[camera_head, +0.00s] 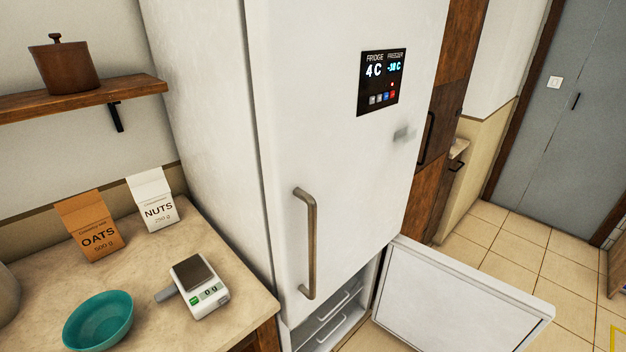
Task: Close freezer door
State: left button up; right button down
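The lower freezer door (455,304) stands wide open, swung out to the right of the white fridge-freezer (350,170). Its inner face is turned up toward me. The open freezer compartment (328,318) shows drawers with handles inside, below the shut upper door. The upper door has a long vertical metal handle (310,245) and a display panel (380,82). Neither of my grippers is in view. The bottom of the freezer and of its door is cut off by the frame's lower edge.
A counter (225,240) at left holds a teal bowl (98,320), a kitchen scale (200,286), an oats bag (92,228) and a nuts bag (154,200). A shelf (80,100) carries a brown pot (63,68). Tiled floor (520,250) is clear behind the door.

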aim_at(432, 300)
jog(key=l+u, duration=0.1)
jog(key=l, duration=0.75)
jog(key=l+u, duration=0.2)
jog(key=l, duration=0.35)
jog(key=l+u, duration=0.2)
jog(key=l, duration=0.3)
jog(key=k+l+u, duration=0.2)
jog(key=l, duration=0.3)
jog(key=l+u, duration=0.15)
jog(key=l, duration=0.4)
jog(key=k+l+u, duration=0.2)
jog(key=l, duration=0.25)
jog(key=k+l+u, duration=0.2)
jog(key=l, duration=0.3)
jog(key=k+l+u, duration=0.2)
jog(key=l, duration=0.25)
jog(key=k+l+u, duration=0.2)
jog(key=l, duration=0.2)
